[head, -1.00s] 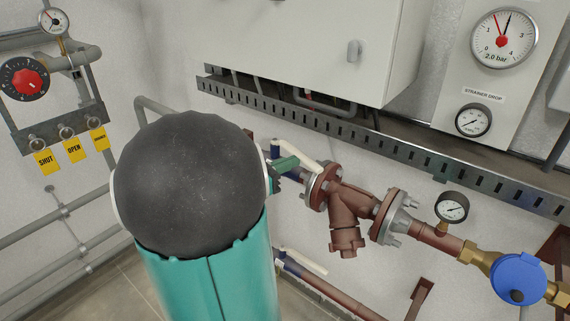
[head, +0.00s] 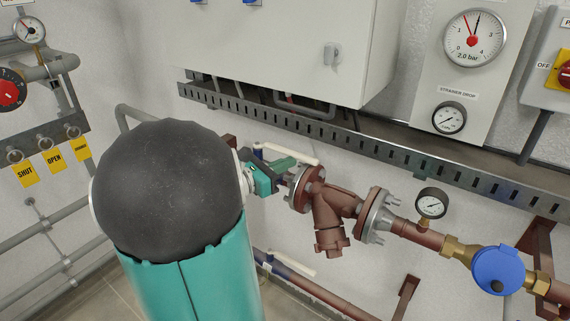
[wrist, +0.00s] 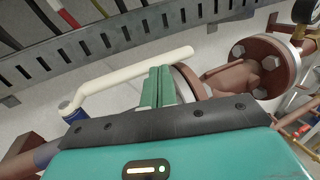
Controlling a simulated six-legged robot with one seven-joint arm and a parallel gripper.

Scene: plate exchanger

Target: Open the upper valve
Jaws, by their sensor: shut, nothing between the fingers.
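The upper valve has a cream lever (head: 298,156) and a blue base (head: 258,153), partly hidden by my arm in the head view. In the wrist view the lever (wrist: 130,76) runs from its blue sleeve (wrist: 68,109) at the left up to a free end at the upper right. My gripper (head: 286,162) is at the lever's side, its green fingers together and empty. In the wrist view the fingertips (wrist: 160,72) are at the lever's lower edge; I cannot tell if they touch it. The lever stands at an angle to the pipe.
A brown flanged strainer (head: 333,213) is just right of the gripper. A slotted cable tray (head: 340,140) runs above. A second cream lever (head: 292,264) is on the lower pipe. A gauge (head: 431,204) and a blue-capped meter (head: 498,270) are farther right.

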